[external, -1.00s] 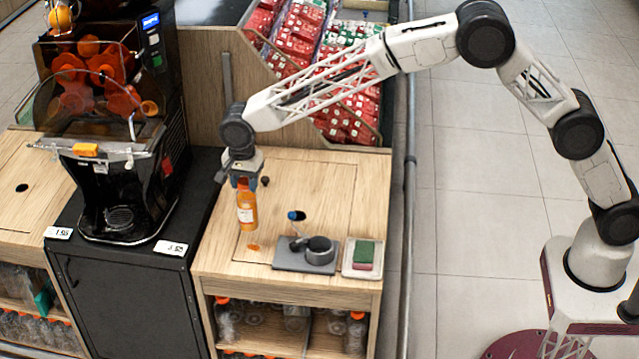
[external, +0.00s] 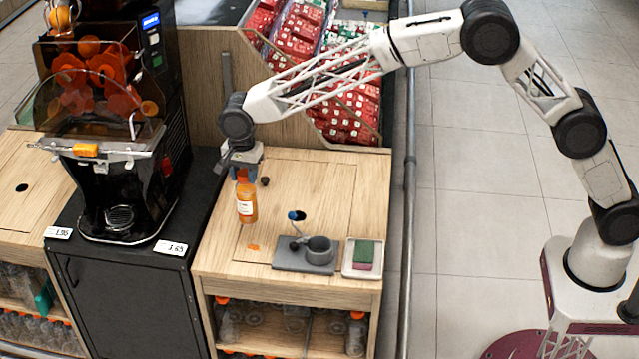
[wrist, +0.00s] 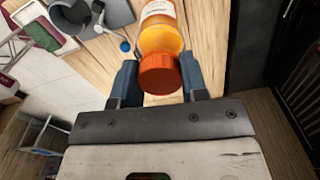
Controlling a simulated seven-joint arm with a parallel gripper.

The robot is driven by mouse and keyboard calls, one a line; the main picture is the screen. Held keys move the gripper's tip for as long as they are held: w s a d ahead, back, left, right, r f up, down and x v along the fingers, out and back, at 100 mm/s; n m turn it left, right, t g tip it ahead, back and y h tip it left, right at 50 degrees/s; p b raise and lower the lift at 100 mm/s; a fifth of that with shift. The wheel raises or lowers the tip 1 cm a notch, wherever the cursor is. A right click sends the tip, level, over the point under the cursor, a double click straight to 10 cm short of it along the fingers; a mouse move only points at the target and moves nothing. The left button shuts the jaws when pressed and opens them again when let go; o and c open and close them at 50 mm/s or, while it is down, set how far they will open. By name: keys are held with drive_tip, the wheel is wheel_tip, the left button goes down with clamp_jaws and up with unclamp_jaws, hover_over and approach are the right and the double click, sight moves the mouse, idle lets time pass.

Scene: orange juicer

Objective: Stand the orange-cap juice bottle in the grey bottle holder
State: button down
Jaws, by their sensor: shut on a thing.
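The orange-cap juice bottle (external: 246,205) is filled with orange juice and has a white label. My gripper (external: 243,176) is shut on it at the cap end, and the bottle hangs below the fingers over the wooden counter. In the wrist view, the orange cap (wrist: 160,73) lies between the blue fingers of my gripper (wrist: 156,84), and the bottle's base is outside the frame. The grey bottle holder (external: 319,250), a round cup on a flat grey base, stands to the right and nearer the counter's front. No bottle stands in it. It shows partly in the wrist view (wrist: 112,14).
The juicer (external: 115,170) stands on a black cabinet at left. The counter's middle is clear.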

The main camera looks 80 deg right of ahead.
drive_tip(key=shift+s+r, duration=0.1)
drive_tip(key=shift+s+a+r, duration=0.15)
drive_tip(key=shift+s+a, duration=0.05)
drive_tip(key=shift+s, duration=0.4)
drive_tip(key=s+a+r+n, duration=0.1)
drive_tip(key=s+a+r, duration=0.1)
drive_tip(key=s, duration=1.6)
drive_tip(key=shift+s+a+r+n, duration=0.15)
drive_tip(key=shift+s+a+n, duration=0.15)
drive_tip(key=shift+a, duration=0.2)
wheel_tip(320, 180, down, 6)
drive_tip(key=shift+f, duration=0.2)
drive_tip(key=shift+f, duration=2.15)
drive_tip(key=c, duration=0.6)
unclamp_jaws()
drive_tip(key=shift+c, duration=0.2)
